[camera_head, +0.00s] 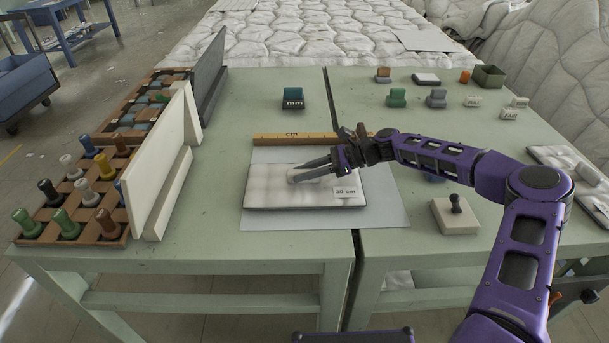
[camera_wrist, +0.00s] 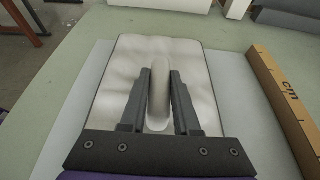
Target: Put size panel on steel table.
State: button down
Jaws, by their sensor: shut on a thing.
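The size panel (camera_head: 270,190) is a white padded rectangle with a dark edge and a small "30 cm" label (camera_head: 345,191). It is on or just above a flat grey sheet (camera_head: 380,215) on the pale green table (camera_head: 230,160); any gap is unclear. My gripper (camera_head: 310,170) reaches in from the right and is shut on the panel's raised white handle. In the wrist view the handle (camera_wrist: 159,90) stands between both fingers, with the panel (camera_wrist: 122,68) below. No table is clearly identifiable as steel.
A wooden cm ruler (camera_head: 290,139) lies just behind the panel. White (camera_head: 155,165) and grey (camera_head: 208,75) upright boards and peg trays (camera_head: 85,235) line the left. A knobbed white block (camera_head: 455,216) stands right. Small blocks (camera_head: 396,97) sit at back right. A seam divides the tabletops.

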jog(key=shift+f, duration=0.2)
jog(key=c, duration=0.6)
grip_release()
jog(key=shift+f, duration=0.1)
jog(key=shift+c, duration=0.2)
jog(key=p+v, duration=0.1)
jog(key=v, duration=1.1)
